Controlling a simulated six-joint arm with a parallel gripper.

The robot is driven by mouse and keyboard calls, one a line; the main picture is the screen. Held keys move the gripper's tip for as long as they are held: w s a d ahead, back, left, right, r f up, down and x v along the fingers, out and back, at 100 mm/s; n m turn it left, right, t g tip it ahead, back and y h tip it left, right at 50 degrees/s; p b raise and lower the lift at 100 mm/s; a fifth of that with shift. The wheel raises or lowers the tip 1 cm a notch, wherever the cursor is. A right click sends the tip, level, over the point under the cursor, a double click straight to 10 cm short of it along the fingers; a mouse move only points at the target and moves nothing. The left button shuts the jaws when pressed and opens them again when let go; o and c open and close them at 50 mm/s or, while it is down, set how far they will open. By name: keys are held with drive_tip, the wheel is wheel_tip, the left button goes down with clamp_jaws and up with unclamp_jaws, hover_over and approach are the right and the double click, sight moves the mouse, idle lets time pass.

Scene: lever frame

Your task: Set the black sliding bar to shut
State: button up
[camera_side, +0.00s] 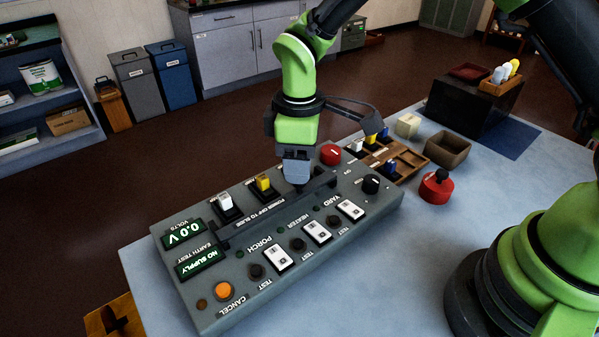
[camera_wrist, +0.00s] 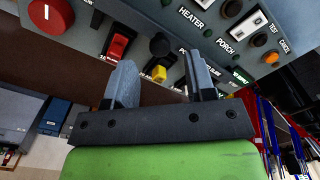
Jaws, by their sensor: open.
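The black sliding bar (camera_side: 318,185) lies along the grey control panel (camera_side: 350,215), in front of the row of levers and near the lettering "POWER OFF TO SLIDE". In the wrist view a black knob (camera_wrist: 160,44) stands up between the red and yellow levers; it looks like the bar's handle. My gripper (camera_side: 297,178) points down over the far part of the bar. In the wrist view my open gripper (camera_wrist: 162,78) has one finger on each side of the knob's line. I cannot tell whether the fingers touch anything. The gripper hides part of the bar in the side view.
A white lever (camera_side: 225,201) and a yellow lever (camera_side: 263,184) stand behind the bar. A red lever (camera_wrist: 118,45) and a big red knob (camera_wrist: 50,14) are close to my fingers. The display (camera_side: 185,233) reads 0.0 V. A wooden tray (camera_side: 408,165) lies beyond the panel.

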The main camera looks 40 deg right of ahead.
sight(288, 190)
drive_tip(key=shift+f, duration=1.7)
drive_tip(key=shift+c, duration=0.2)
clamp_jaws()
drive_tip(key=shift+w, duration=1.75)
drive_tip(key=shift+o, duration=0.2)
unclamp_jaws()
drive_tip(key=shift+r, duration=0.1)
wheel_tip(288, 190, up, 10)
